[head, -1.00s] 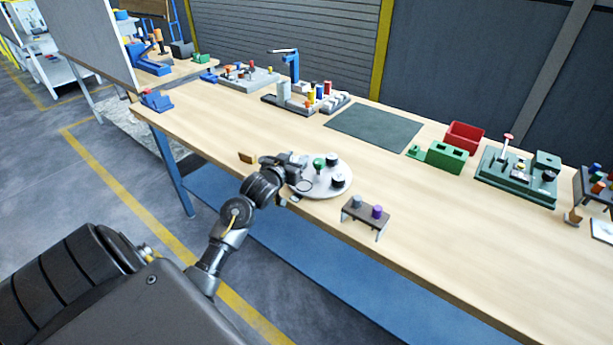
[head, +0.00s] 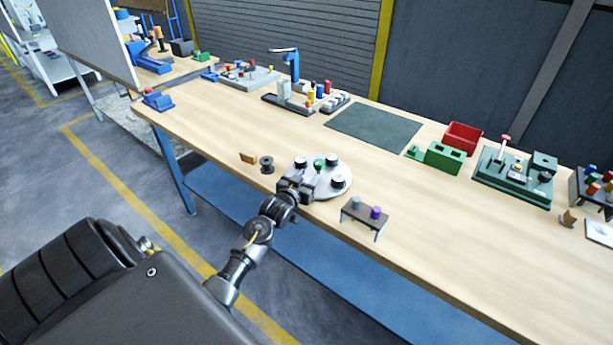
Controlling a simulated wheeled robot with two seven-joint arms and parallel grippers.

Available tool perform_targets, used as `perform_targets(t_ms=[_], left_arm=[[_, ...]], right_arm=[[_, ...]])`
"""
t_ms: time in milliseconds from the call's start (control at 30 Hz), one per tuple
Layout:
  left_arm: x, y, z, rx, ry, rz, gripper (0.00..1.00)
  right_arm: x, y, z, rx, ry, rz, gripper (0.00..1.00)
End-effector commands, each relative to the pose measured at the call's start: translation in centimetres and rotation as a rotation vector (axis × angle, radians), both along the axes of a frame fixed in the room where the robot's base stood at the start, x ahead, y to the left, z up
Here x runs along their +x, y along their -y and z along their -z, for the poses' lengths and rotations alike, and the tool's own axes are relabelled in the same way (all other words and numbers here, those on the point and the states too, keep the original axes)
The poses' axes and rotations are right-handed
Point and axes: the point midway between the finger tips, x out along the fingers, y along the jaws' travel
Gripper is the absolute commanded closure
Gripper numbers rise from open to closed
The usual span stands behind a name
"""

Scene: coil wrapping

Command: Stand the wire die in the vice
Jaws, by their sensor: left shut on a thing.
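My left gripper (head: 303,188) is at the near left rim of a pale round plate (head: 325,193). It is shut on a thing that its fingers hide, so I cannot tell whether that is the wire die. Several short black pieces (head: 338,181) and a green knob (head: 318,164) stand on the plate. A blue vice-like block (head: 157,100) sits at the table's far left corner, apart from the gripper; I cannot make out its jaws. My right gripper is not in view.
A black spool (head: 266,165) and a tan block (head: 248,157) stand left of the plate. A small dark stand (head: 364,217) with grey and purple pieces is to its right. A dark mat (head: 375,127) lies behind. The table (head: 205,130) is clear towards the blue block.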

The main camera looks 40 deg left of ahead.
Motion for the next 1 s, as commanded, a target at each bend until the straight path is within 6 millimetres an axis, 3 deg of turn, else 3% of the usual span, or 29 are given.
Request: perform_targets(t_ms=[200, 233, 400, 667, 800, 1000], left_arm=[[0.0, 0.0, 0.3, 0.0, 0.001, 0.0, 0.93], [0.0, 0.0, 0.4, 0.0, 0.0, 0.0, 0.59], [0.0, 0.0, 0.3, 0.0, 0.0, 0.0, 0.4], [0.0, 0.0, 0.4, 0.0, 0.0, 0.0, 0.4], [-0.1, 0.0, 0.7, 0.0, 0.002, 0.0, 0.4], [-3.6, 1.1, 0.2, -0.001, 0.001, 0.002, 0.4]], right_arm=[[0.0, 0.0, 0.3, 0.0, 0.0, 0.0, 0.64], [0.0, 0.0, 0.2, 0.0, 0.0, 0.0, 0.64], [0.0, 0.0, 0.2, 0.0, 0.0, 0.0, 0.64], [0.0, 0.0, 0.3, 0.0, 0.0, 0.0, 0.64], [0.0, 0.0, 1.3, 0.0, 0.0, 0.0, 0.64], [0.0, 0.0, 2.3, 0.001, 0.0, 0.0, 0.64]])
